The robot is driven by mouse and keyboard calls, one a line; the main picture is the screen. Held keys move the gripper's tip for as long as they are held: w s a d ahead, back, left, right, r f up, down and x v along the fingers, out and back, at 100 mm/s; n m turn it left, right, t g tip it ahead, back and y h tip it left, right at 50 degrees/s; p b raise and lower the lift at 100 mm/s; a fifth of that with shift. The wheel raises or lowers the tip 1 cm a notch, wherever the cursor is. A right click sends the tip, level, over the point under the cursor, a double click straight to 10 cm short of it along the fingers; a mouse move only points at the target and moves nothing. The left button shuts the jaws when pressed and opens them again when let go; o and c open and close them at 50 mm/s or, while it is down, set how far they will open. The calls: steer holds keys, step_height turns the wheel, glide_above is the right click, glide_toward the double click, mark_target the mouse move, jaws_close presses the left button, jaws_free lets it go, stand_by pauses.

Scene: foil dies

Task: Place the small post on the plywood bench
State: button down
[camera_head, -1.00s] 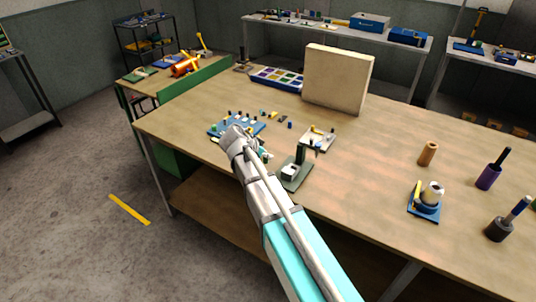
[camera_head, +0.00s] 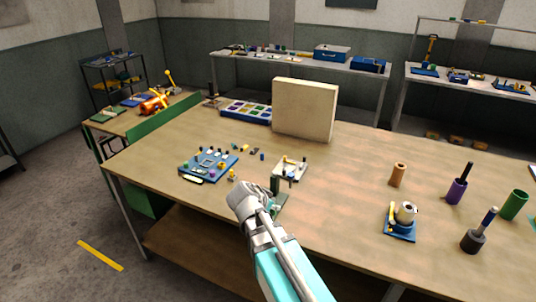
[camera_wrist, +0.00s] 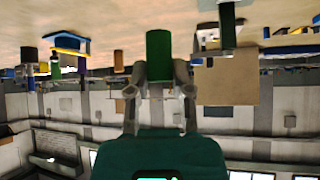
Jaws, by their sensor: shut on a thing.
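The plywood bench (camera_head: 330,215) is the large brown-topped table across the middle of the head view. My gripper (camera_head: 240,188) is over its front left part, beside the blue fixture board. In the wrist view my gripper (camera_wrist: 160,80) is shut on a green cylindrical post (camera_wrist: 158,55), which sticks out between the two fingers. The bench top shows along the top of that upside-down view. In the head view the post is hidden by my gripper, and I cannot tell its height above the bench.
A blue board (camera_head: 208,163) with small parts lies left of my gripper. A pale upright panel (camera_head: 304,110) and a compartment tray (camera_head: 246,111) are behind. Cylinders stand at the right.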

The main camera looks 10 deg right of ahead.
steer(key=s+d, duration=0.2)
steer(key=shift+s+d, duration=0.1)
steer(key=shift+s, duration=0.3)
